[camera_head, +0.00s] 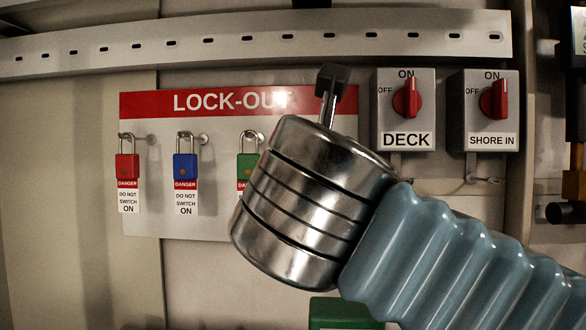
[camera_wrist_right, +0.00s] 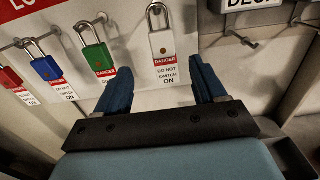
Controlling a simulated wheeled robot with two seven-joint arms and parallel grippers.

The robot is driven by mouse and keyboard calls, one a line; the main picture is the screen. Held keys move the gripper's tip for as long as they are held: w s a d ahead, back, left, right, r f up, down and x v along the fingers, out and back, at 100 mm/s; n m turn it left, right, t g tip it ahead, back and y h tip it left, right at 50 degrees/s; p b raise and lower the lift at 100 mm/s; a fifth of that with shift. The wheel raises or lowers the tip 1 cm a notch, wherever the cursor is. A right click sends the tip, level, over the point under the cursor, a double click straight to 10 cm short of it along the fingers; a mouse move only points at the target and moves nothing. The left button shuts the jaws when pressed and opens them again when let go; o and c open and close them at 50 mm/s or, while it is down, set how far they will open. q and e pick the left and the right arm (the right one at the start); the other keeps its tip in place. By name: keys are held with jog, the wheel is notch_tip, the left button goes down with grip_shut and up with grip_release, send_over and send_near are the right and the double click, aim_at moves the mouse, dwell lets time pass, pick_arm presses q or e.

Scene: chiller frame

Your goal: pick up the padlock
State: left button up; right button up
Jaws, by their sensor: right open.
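A white padlock (camera_wrist_right: 162,43) with a silver shackle hangs from a peg in the right wrist view, a danger tag below it. My right gripper (camera_wrist_right: 160,66) is open, its two blue fingers apart on either side of the tag, just below the padlock body. I cannot tell how far the fingers are from the board. A red padlock (camera_head: 127,167), a blue padlock (camera_head: 185,167) and a green padlock (camera_head: 247,166) hang on the board in the head view. There my right arm hides the white padlock. My left gripper is not in view.
The lock-out board (camera_head: 215,215) is on the wall. To its right are the DECK switch box (camera_head: 424,112) and the SHORE IN switch box (camera_head: 508,115). A hook (camera_wrist_right: 240,38) sticks out below the DECK box. A slotted rail (camera_head: 210,38) runs above.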

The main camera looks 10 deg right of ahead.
jog(key=x, duration=1)
jog(key=shift+w+d+f+p, duration=0.2)
jog(key=shift+w+d+p, duration=0.1)
jog(key=shift+p, duration=0.1)
jog(key=shift+c, duration=0.4)
jog(key=c, duration=1.1)
jog(key=shift+r, duration=0.1)
